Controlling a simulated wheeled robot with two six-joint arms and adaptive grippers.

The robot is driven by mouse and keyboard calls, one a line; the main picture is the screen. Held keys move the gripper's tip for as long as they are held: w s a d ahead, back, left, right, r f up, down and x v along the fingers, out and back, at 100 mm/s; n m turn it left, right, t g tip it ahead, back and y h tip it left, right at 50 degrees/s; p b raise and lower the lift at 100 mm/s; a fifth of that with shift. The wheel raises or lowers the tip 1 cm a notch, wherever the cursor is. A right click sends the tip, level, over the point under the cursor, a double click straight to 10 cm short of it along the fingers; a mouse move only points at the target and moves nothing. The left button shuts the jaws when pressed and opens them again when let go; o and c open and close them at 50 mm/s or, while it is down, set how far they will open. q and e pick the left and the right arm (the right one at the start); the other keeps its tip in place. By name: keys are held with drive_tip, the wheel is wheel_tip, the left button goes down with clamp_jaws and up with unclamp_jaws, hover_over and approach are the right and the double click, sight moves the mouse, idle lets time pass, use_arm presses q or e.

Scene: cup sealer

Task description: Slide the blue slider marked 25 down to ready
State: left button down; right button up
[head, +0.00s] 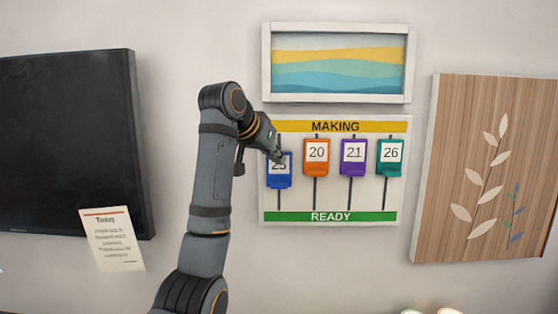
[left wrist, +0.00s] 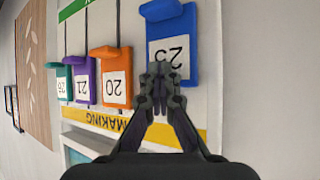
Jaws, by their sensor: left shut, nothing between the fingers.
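The blue slider marked 25 (head: 279,180) sits on the leftmost slot of the white board. It is between the yellow MAKING strip (head: 336,126) and the green READY strip (head: 330,216), a little lower than the other sliders. My left gripper (head: 278,158) is shut and empty, with its tips at the upper part of the blue slider, covering part of its number. In the left wrist view, which is upside down, the shut fingertips (left wrist: 161,78) overlap the MAKING-side edge of the blue slider (left wrist: 172,30). I cannot tell whether they touch it. My right gripper is not in view.
Orange slider 20 (head: 316,157), purple slider 21 (head: 353,157) and green slider 26 (head: 389,157) stand in a row to the right. A framed picture (head: 338,97) hangs above, a wooden panel (head: 450,160) right, a dark screen (head: 70,140) left.

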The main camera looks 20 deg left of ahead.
sight(283, 181)
use_arm(q)
drive_tip(key=shift+f+b, duration=2.15)
drive_tip(key=shift+f, duration=0.65)
drive_tip(key=shift+r, duration=0.35)
drive_tip(key=shift+s+d+r+p, duration=0.2)
drive_tip(key=shift+s+r+p, duration=0.15)
drive_tip(key=shift+s+r, duration=0.2)
drive_tip(key=shift+s+d+r+p, duration=0.2)
drive_tip(key=shift+s+r+p, duration=0.15)
drive_tip(key=shift+s+r, duration=0.15)
drive_tip(key=p, duration=0.1)
drive_tip(key=s+p, duration=0.1)
drive_tip(key=p, duration=0.1)
drive_tip(key=s+p, duration=0.1)
drive_tip(key=p, duration=0.1)
drive_tip(key=shift+s+d+r, duration=0.2)
drive_tip(key=shift+d+r, duration=0.1)
drive_tip(key=shift+f, duration=0.15)
